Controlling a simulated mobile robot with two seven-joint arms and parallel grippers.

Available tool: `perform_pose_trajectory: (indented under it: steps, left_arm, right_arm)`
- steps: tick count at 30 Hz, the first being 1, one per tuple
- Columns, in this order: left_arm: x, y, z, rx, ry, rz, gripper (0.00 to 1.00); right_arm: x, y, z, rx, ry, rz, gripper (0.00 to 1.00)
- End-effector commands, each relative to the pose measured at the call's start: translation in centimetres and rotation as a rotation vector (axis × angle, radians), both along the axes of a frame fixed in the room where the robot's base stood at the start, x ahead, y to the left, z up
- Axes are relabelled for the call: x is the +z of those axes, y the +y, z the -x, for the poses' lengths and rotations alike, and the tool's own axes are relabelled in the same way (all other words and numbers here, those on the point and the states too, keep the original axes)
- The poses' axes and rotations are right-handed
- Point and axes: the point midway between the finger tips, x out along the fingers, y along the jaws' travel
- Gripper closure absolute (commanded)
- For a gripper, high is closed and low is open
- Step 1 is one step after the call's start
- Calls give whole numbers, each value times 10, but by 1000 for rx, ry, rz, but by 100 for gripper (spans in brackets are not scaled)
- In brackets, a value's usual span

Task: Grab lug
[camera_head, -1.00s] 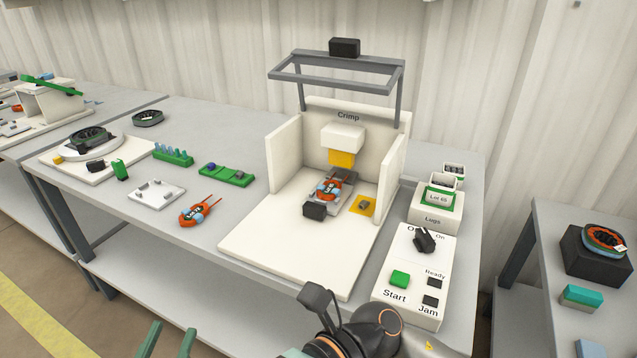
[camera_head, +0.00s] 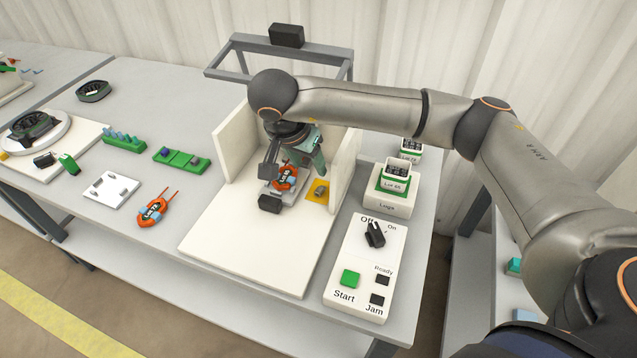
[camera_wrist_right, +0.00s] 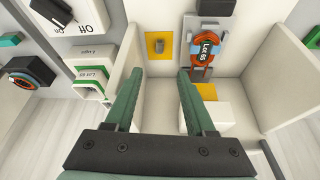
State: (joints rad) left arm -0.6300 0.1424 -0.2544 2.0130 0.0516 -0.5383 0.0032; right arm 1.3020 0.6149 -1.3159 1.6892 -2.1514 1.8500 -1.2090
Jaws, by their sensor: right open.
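My right gripper (camera_head: 317,168) is inside the station, above and behind the pad. In the right wrist view it (camera_wrist_right: 160,74) is open, with nothing between its fingers. My left gripper is out of view.
The orange coil (camera_wrist_right: 206,47) marked Lot 65 sits in the fixture beside the pad. White station walls (camera_head: 345,168) stand close on both sides. A Lugs box (camera_head: 386,203) and control panel (camera_head: 362,258) stand to the right. The station's front floor (camera_head: 240,250) is clear.

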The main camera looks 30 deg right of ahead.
Motion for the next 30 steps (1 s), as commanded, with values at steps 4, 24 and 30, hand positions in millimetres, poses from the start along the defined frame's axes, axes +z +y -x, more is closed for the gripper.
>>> perform_pose_trajectory:
  steps: [4, 24, 30]
  left_arm:
    - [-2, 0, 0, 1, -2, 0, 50]
    - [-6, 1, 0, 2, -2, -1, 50]
    - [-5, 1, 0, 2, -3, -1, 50]
  right_arm:
    - [-30, -9, -5, -4, 5, -1, 45]
    - [-102, -30, -18, -1, 3, -7, 45]
    - [-104, -30, -19, 0, 1, -7, 45]
